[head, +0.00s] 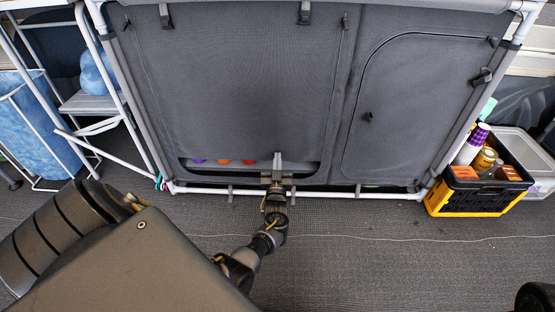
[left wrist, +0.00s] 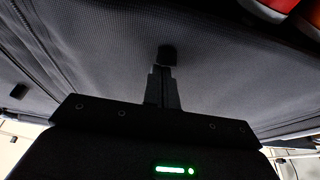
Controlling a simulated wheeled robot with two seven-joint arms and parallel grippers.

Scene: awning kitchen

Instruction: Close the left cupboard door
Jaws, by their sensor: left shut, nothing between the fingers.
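The left cupboard door (head: 235,85) is a dark grey fabric panel on the left part of the cupboard front. It hangs down over most of its opening, with a gap along the bottom where small purple and orange things show. My left gripper (head: 278,163) is shut and empty at the door's lower edge, right of those things. In the left wrist view the closed fingers (left wrist: 161,82) point at a small dark tab (left wrist: 167,55) on the fabric (left wrist: 100,55); I cannot tell whether they touch it. My right gripper is not in view.
The right cupboard door (head: 420,105) lies flat in its frame. A black and yellow crate (head: 465,202) with cups and cans stands at the right. The carpet (head: 370,250) in front is mostly clear.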

